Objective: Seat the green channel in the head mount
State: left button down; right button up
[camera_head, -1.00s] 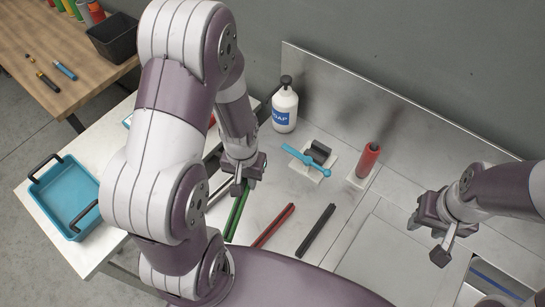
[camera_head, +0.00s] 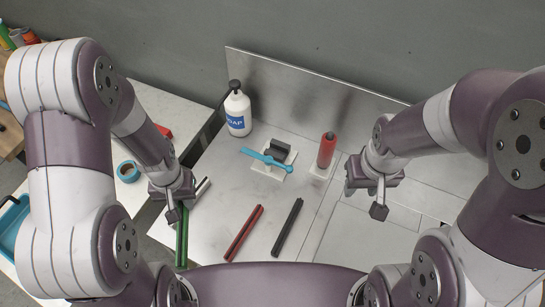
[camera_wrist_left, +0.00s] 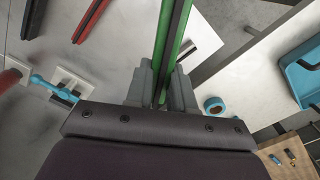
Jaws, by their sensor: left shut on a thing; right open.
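My left gripper (camera_head: 178,208) is shut on the green channel (camera_head: 182,243), which points toward the front of the bench. In the left wrist view the green channel (camera_wrist_left: 172,35) runs from between the grey fingers (camera_wrist_left: 162,85) to the top edge. A white base with a dark block (camera_head: 280,150) and a blue lever (camera_head: 262,159) stands at the back. A red cylinder (camera_head: 327,150) stands upright on another white base (camera_head: 320,172). I cannot tell which of these is the head mount. My right gripper (camera_head: 378,208) is open and empty, to the right of the red cylinder.
A red channel (camera_head: 243,233) and a black channel (camera_head: 288,228) lie right of the green one. A soap bottle (camera_head: 238,113) stands at the back left, before a metal splashback (camera_head: 300,95). Blue tape (camera_head: 128,171) lies on the left table.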

pick_arm(q)
jog(key=shift+w, duration=0.1)
dwell(0.3)
jog(key=w+d+m+p, duration=0.1)
jog(key=w+d+m, duration=0.25)
jog(key=w, duration=0.25)
jog(key=w+d+m, duration=0.2)
jog(key=w+m, duration=0.2)
jog(key=w, duration=0.3)
jog(key=m+b, duration=0.5)
jog(key=m, duration=1.2)
send_over(293, 161)
notch_tip(293, 161, down, 12)
jog(key=shift+r, duration=0.1)
jog(key=shift+f+b, duration=0.35)
jog(key=shift+f, duration=0.05)
jog(key=shift+f, duration=0.25)
jog(key=shift+f+b, duration=0.35)
jog(key=shift+b, duration=0.15)
